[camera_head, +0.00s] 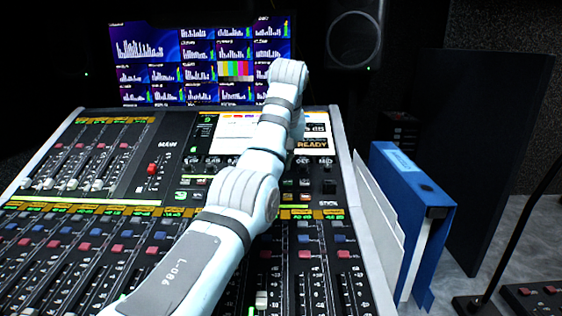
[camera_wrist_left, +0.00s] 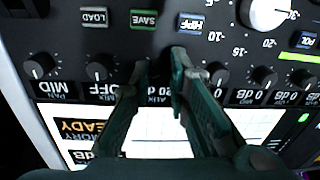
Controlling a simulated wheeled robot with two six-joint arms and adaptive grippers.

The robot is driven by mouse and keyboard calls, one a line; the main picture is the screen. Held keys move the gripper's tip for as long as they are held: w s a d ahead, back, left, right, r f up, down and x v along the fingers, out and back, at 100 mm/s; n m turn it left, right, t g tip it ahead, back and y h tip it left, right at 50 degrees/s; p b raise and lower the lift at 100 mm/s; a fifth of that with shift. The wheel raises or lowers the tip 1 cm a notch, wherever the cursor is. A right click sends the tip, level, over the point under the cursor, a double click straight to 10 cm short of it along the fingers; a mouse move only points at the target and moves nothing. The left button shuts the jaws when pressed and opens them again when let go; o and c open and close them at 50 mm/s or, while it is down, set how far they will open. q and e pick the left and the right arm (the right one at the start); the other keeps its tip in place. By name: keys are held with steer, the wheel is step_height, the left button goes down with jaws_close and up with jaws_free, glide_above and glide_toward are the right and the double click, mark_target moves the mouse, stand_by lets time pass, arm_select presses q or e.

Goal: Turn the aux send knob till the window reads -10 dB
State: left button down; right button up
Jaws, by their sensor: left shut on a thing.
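In the left wrist view, which is upside down, my left gripper (camera_wrist_left: 163,68) has its two dark green fingers closed around the small black aux send knob (camera_wrist_left: 161,74) in a row of similar knobs. The fingers hide most of the knob and its pointer. The aux label and small readout (camera_wrist_left: 158,94) show between the fingers, partly covered, and I cannot read the value for sure. In the head view my left arm reaches up across the mixing console (camera_head: 160,196) and hides the gripper and knob. My right gripper is not in view.
Neighbouring knobs (camera_wrist_left: 219,74) stand close on both sides of the fingers, with a larger white knob (camera_wrist_left: 265,12) nearby. The console screen (camera_head: 316,143) shows READY and a partly hidden dB figure. A blue binder (camera_head: 405,200) stands right of the console; monitors (camera_head: 150,60) are behind.

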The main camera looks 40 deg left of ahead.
arm_select(q)
steer(key=shift+m, duration=0.9)
steer(key=shift+f+m+b, duration=0.1)
steer(key=shift+m+b, duration=0.3)
steer(key=shift+m, duration=1)
steer(key=shift+m+b, duration=0.55)
steer(key=shift+m, duration=0.25)
steer(key=m+b, duration=0.1)
steer(key=m, duration=0.2)
steer(key=shift+s+t, duration=0.1)
steer(key=shift+t, duration=0.2)
steer(key=shift+m, duration=1)
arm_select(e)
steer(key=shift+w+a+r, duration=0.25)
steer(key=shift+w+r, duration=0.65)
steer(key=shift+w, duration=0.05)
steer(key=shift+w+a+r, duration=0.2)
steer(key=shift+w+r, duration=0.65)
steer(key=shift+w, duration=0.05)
arm_select(q)
steer(key=c, duration=1.5)
jaws_free()
